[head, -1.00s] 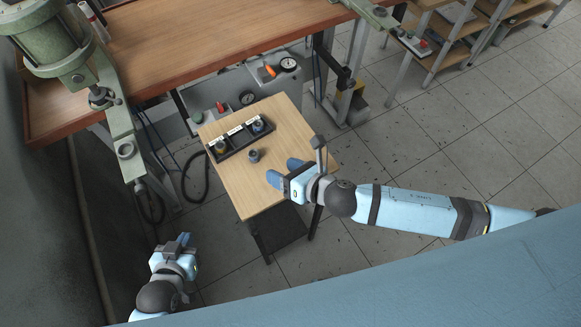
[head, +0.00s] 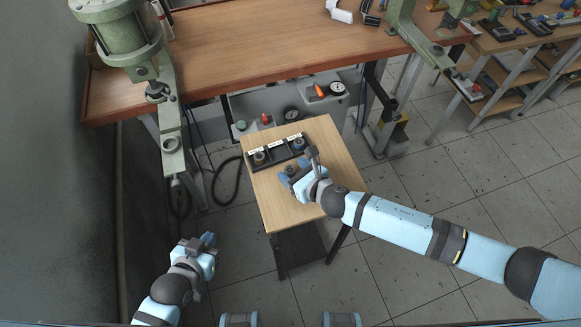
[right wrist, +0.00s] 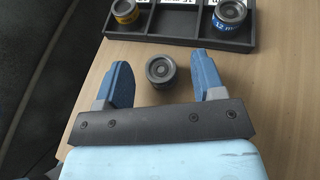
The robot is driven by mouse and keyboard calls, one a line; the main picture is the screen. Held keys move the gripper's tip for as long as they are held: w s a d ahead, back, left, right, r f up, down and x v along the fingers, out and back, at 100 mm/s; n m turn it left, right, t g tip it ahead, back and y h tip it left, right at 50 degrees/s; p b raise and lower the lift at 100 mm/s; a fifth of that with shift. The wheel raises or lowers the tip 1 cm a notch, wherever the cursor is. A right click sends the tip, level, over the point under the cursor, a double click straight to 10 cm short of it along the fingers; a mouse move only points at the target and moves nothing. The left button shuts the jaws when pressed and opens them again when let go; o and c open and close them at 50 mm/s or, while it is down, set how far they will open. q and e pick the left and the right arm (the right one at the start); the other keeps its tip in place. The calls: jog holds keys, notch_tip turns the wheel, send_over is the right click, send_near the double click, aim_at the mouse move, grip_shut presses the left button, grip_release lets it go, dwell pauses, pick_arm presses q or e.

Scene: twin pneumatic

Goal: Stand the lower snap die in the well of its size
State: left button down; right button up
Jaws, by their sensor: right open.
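The loose die, a small grey cylinder (right wrist: 161,70), stands upright on the wooden stand top, its size marking not visible. My right gripper (head: 290,172) is open and low over the stand top; in the right wrist view the die sits between its blue fingers, apart from both. In the head view the gripper largely hides the die. The dark well tray (right wrist: 180,42) lies just beyond. A yellow-banded die (right wrist: 125,11) is in its left well and a blue-banded die (right wrist: 229,15) in its right well; the middle well looks empty. My left gripper (head: 209,240) hangs left of the stand, jaws unclear.
The wooden stand top (head: 325,150) is clear to the right of the tray. Behind it is a large workbench (head: 240,55) with a green press (head: 125,40) at left. Gauges and a grey panel (head: 270,105) sit under the bench. Shelves stand at the far right.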

jog(key=shift+x, duration=0.85)
jog(key=shift+c, duration=0.3)
jog(key=c, duration=1)
jog(key=o, duration=0.7)
jog(key=shift+o, duration=0.2)
